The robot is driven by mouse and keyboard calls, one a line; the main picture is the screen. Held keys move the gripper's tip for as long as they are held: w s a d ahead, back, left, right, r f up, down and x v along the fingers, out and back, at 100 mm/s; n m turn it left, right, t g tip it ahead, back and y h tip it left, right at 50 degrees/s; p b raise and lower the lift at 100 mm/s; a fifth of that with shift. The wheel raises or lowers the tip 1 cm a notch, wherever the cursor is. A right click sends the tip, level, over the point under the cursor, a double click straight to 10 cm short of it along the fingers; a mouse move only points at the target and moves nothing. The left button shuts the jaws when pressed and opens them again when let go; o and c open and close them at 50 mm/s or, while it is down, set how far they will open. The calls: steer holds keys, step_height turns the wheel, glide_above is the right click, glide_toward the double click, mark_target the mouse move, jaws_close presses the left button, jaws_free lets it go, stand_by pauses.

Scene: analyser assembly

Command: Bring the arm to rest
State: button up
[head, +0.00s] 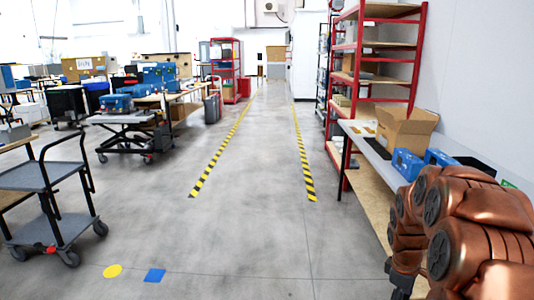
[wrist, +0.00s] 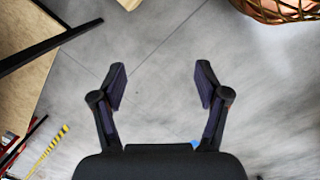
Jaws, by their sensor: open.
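My gripper (wrist: 160,86) is open and empty in the wrist view, its two dark fingers spread wide over the bare grey floor. In the head view my copper-coloured arm is folded at the lower right, beside the long bench (head: 372,150). Only a dark part of the arm's end shows low at the picture's bottom edge there. The fingertips cannot be made out in the head view.
A red shelf rack (head: 413,72) and a bench with a cardboard box (head: 404,130) and blue cases (head: 408,164) line the right. A grey cart (head: 50,178) stands at left. The aisle between striped yellow-black floor tapes (head: 304,165) is clear.

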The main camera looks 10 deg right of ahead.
steer(key=s+a+r+m+y+p, duration=0.1)
steer(key=s+a+r+m+p, duration=0.1)
steer(key=s+a+r+p, duration=0.35)
steer(key=s+a+r+m+p, duration=0.1)
steer(key=s+a+r+p, duration=0.1)
steer(key=s+a+r, duration=0.65)
steer(key=s+a+r+m+g+p, duration=0.1)
steer(key=s+a+r+m+p, duration=0.2)
steer(key=s+a+r, duration=0.6)
steer(key=s+a+p, duration=0.2)
steer(key=s, duration=0.1)
steer(key=shift+s+a+m+g+y, duration=0.2)
steer(key=shift+a+m+g+y, duration=0.1)
steer(key=shift+a+m, duration=0.1)
